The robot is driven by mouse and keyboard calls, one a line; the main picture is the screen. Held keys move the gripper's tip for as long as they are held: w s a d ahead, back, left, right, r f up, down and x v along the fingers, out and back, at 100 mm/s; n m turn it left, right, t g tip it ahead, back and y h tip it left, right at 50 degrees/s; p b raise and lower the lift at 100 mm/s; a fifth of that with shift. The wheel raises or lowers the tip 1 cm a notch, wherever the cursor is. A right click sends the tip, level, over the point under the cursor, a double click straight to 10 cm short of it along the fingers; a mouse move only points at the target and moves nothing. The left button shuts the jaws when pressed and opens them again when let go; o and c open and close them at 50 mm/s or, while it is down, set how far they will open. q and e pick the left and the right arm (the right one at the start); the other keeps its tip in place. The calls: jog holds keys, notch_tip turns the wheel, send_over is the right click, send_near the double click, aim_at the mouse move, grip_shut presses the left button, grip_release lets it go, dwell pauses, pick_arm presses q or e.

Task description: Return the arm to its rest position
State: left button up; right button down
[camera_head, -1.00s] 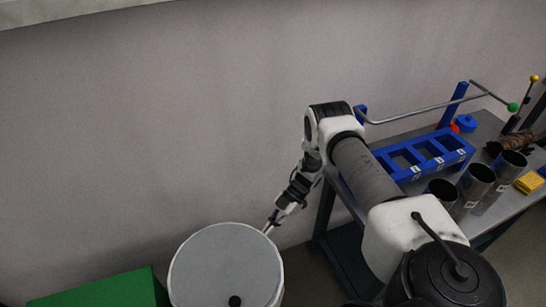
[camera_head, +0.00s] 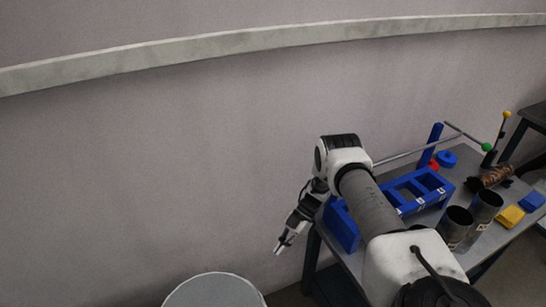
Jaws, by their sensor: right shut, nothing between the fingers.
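My right arm reaches up from the lower right and bends at the elbow. Its right gripper (camera_head: 281,247) hangs down in front of the wall, left of the table. It is shut and holds nothing, and it is apart from the round light-grey drum top (camera_head: 214,291) below it. My left gripper is not in the picture.
A grey table (camera_head: 478,243) stands at the right with a blue rack (camera_head: 428,188), metal cylinders (camera_head: 485,207), a yellow block (camera_head: 510,216) and a blue block (camera_head: 531,201). A metal rod ends in a green ball (camera_head: 486,147). The wall space left of the gripper is clear.

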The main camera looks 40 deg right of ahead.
jog(key=shift+d+f, duration=0.1)
jog(key=w+a+r+m+t+y, duration=0.1)
jog(key=a+r+m+t, duration=0.15)
jog(key=a, duration=1.05)
jog(key=w+a+r+m+t+y, duration=0.1)
jog(key=a+r+m, duration=0.3)
jog(key=a, duration=1)
jog(key=s+d+f+m+g+h, duration=0.1)
jog(key=s+d+m+h, duration=0.2)
jog(key=s, duration=0.5)
jog(key=s+d+m+g+h, duration=0.1)
jog(key=s+d+m+h, duration=0.3)
jog(key=s, duration=0.3)
jog(key=s+d+f+m+g+h, duration=0.1)
jog(key=s+d+m+h, duration=0.2)
jog(key=s, duration=0.5)
jog(key=shift+s+d+f+m+h, duration=0.15)
jog(key=shift+s+f+m+h, duration=0.2)
jog(key=shift+m+h, duration=0.6)
jog(key=shift+g, duration=0.25)
